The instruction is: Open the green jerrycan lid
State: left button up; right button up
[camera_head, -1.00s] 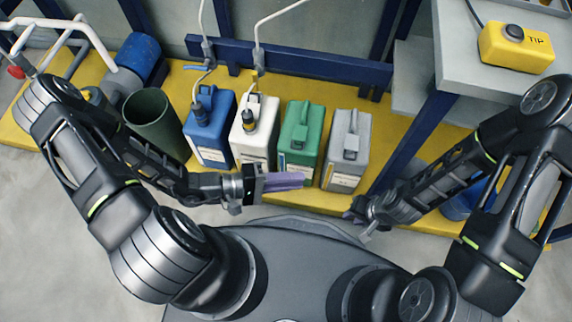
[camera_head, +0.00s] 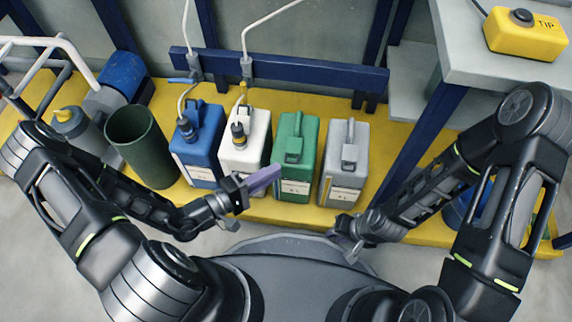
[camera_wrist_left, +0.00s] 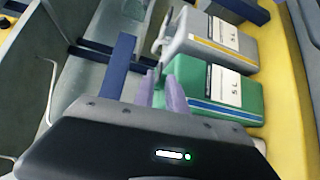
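The green jerrycan (camera_head: 305,133) stands upright in a row in the head view, between the white and the grey ones. Its green lid (camera_head: 293,152) sits on its top front. In the left wrist view the jerrycan (camera_wrist_left: 222,88) lies sideways in the picture, just beyond my fingers. My left gripper (camera_head: 266,180) has purple fingers and is in front of the white jerrycan, left of the green one. In the left wrist view its fingers (camera_wrist_left: 162,90) are apart with a narrow empty gap. My right gripper (camera_head: 348,238) is low in front of the grey jerrycan; its fingers are unclear.
A white jerrycan (camera_head: 258,122) and a blue one (camera_head: 207,127), both with hoses, stand left of the green one. A grey jerrycan (camera_head: 348,160) stands close on its right. A dark green cylinder (camera_head: 143,150) is further left. A blue beam (camera_head: 300,72) runs behind.

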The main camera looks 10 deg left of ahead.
aim_at(293, 151)
pick_arm(q)
jog(key=b+x, duration=0.1)
jog(key=x, duration=0.4)
jog(key=shift+c, duration=0.2)
grip_shut()
jog(key=shift+f, duration=0.1)
dwell(1.1)
